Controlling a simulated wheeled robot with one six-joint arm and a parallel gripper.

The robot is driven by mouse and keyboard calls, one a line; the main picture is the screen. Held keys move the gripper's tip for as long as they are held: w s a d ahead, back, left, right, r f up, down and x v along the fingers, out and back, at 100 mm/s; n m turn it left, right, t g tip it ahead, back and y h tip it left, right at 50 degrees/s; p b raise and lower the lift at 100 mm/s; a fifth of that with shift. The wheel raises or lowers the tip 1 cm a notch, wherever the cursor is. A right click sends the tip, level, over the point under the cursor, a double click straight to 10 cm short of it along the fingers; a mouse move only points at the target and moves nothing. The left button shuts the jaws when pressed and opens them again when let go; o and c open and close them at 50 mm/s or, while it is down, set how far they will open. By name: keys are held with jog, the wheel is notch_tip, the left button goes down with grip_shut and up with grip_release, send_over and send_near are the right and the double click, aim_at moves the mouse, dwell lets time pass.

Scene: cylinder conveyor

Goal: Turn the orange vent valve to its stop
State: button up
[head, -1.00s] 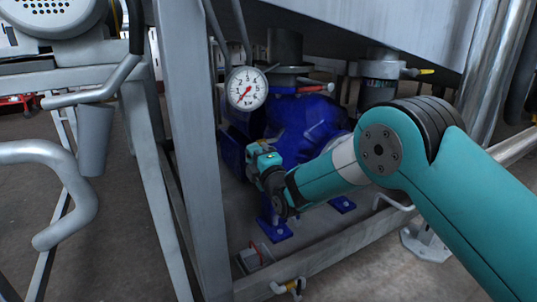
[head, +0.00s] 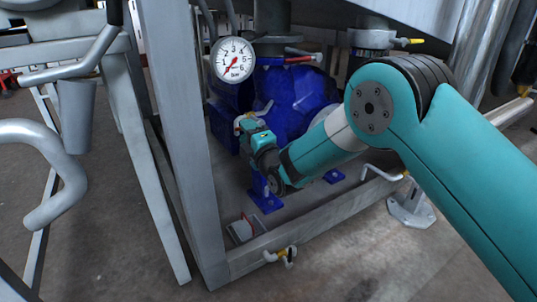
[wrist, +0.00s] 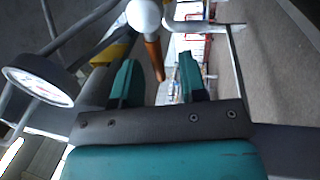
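In the wrist view an orange-brown lever (wrist: 154,59) hangs from a rounded white fitting (wrist: 144,14) and lies between the fingers of my gripper (wrist: 158,78). The teal fingers are apart, with gaps visible on both sides of the lever, so the gripper is open around it and not closed on it. How deep the lever sits between the fingers is hard to judge. In the head view my gripper (head: 246,121) is in front of the blue pump (head: 298,105), below the gauge. The lever cannot be made out clearly there.
A pressure gauge (head: 233,60) hangs above my gripper and shows at the left in the wrist view (wrist: 40,82). A grey frame post (head: 183,130) stands left. A red-handled lever (head: 305,59), a yellow-handled valve (head: 408,41) and a low yellow valve (head: 287,253) are nearby.

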jog(key=b+v, duration=1.4)
jog(key=v, duration=0.1)
jog(key=shift+d, duration=0.1)
